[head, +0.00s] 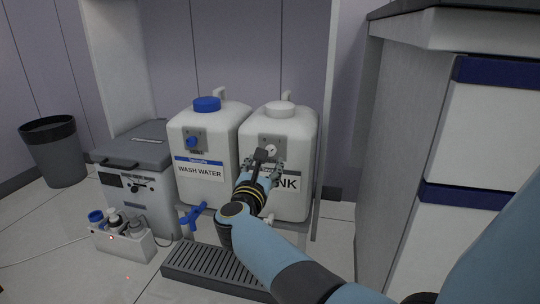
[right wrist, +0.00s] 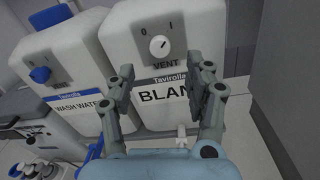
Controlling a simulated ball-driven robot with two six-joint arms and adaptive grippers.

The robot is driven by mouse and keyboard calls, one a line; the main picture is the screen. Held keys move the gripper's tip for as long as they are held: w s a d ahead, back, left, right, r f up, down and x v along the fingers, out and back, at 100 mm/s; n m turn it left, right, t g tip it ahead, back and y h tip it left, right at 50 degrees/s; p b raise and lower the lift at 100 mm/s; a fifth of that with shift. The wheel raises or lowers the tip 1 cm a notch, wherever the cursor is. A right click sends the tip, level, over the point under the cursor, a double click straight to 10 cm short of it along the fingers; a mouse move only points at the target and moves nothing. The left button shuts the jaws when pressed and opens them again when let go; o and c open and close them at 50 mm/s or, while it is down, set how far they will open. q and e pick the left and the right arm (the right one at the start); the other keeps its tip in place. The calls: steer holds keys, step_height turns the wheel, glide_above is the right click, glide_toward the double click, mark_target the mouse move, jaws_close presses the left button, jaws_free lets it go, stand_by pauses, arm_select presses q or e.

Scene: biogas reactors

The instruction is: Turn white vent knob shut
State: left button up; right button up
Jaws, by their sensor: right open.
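The white vent knob (right wrist: 159,45) is a small round dial on a dark plate on the front of the right white tank (right wrist: 190,30). The plate reads 0 at left, 1 at right, and VENT below. The knob's dark pointer mark seems to lean up and right, towards the 1. In the head view the knob (head: 271,150) shows just above my right gripper (head: 264,162). My right gripper (right wrist: 166,76) is open and empty, its fingers spread in front of the tank's label and below the knob, apart from it. My left gripper is out of view.
The wash water tank (head: 205,140) with blue cap and blue knob stands close at left. A blue tap (head: 194,215) juts out below, above a slatted drip tray (head: 215,270). A grey cool box (head: 140,175), a bottle caddy (head: 125,240) and a cabinet (head: 400,150) flank the tanks.

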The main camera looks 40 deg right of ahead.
mark_target(271, 150)
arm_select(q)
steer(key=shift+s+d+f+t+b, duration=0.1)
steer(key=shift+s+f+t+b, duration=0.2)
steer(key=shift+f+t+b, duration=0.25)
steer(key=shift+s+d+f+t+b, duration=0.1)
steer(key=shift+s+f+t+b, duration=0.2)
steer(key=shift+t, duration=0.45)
arm_select(e)
steer(key=x, duration=0.8)
steer(key=shift+a+f, duration=0.1)
jaws_close()
